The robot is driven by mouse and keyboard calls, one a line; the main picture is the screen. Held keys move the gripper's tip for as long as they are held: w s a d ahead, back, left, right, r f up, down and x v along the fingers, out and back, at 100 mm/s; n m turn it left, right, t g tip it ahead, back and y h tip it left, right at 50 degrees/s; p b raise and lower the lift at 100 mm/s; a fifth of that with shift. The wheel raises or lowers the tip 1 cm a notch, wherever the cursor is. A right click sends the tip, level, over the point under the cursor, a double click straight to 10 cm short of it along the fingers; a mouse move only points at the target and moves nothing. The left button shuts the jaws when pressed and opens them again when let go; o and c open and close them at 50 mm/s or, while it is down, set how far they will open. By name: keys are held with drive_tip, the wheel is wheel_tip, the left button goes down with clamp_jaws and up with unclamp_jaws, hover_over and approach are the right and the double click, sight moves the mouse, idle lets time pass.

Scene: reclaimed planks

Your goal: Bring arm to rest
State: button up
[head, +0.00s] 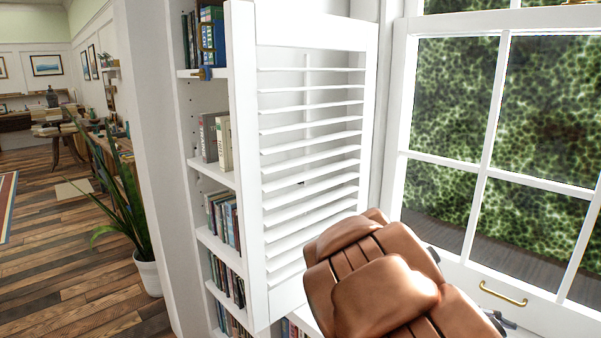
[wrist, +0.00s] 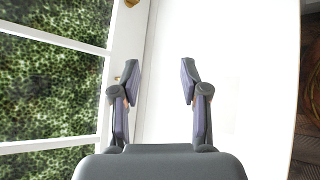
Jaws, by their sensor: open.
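My gripper (wrist: 160,80) shows in the wrist view with its two fingers spread apart and nothing between them. It is over a plain white surface (wrist: 225,50), beside the window. In the head view, a brown part of my arm covers the lower middle, in front of the shutter and the window's lower frame. The gripper's fingers cannot be made out in the head view.
A white louvred shutter (head: 310,150) stands in front of a bookshelf (head: 210,185) with books. A window (head: 500,130) with a brass handle (head: 503,294) is at right. A potted plant (head: 148,275) stands at left on the plank floor (head: 60,265), which has open room.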

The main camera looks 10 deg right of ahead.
drive_tip(key=s+a+f+m+y, duration=0.25)
drive_tip(key=s+a+y, duration=0.45)
drive_tip(key=a, duration=0.6)
drive_tip(key=s+a+f+m+y, duration=0.25)
drive_tip(key=s+a+y, duration=0.35)
drive_tip(key=s+a, duration=0.5)
drive_tip(key=w+r+t+p, duration=0.1)
drive_tip(key=w+r+p, duration=0.1)
drive_tip(key=r+p, duration=0.5)
drive_tip(key=w+a+r+p, duration=0.1)
drive_tip(key=r+p, duration=0.7)
drive_tip(key=shift+w+r+t+h, duration=0.3)
drive_tip(key=shift+w+r+t, duration=0.1)
